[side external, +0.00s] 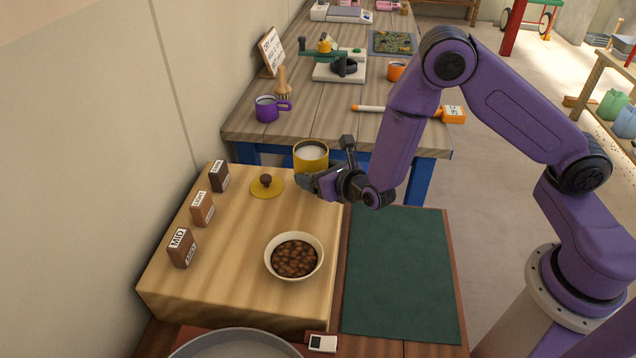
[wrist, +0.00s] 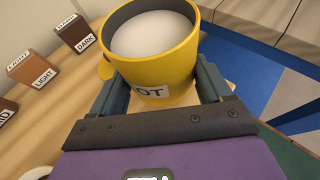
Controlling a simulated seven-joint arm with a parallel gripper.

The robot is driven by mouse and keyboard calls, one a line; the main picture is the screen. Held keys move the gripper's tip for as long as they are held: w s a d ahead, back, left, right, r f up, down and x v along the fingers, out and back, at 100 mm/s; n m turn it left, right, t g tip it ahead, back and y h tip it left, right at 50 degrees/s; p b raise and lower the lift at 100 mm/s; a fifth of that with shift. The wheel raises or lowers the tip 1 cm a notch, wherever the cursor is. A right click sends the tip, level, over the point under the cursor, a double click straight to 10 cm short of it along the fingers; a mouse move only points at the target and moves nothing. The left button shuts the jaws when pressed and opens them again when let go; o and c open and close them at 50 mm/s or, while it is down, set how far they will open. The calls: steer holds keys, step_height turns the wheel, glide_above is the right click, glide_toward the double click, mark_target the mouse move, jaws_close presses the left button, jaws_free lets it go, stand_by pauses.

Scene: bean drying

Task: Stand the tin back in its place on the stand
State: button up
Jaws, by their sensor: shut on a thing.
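The yellow tin (side external: 311,154) is open at the top, with a pale inside. It is upright or nearly so at the far right corner of the wooden stand (side external: 225,262). My gripper (side external: 326,166) is shut on the tin from the near right side. In the wrist view the tin (wrist: 165,62) sits between both fingers (wrist: 162,90), and its label shows the letters "OT". I cannot tell whether its base touches the stand. A yellow lid with a dark knob (side external: 266,188) lies on the stand left of the tin.
A bowl of brown beans (side external: 294,234) stands on the stand nearer the front. Label blocks DARK (side external: 219,177), LIGHT (side external: 202,209) and MID (side external: 182,248) line its left side. A green mat (side external: 402,275) lies clear at right. A workbench (side external: 330,115) with mugs stands behind.

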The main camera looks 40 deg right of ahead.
steer(key=shift+f, duration=1.55)
steer(key=shift+f, duration=0.1)
steer(key=o, duration=1.2)
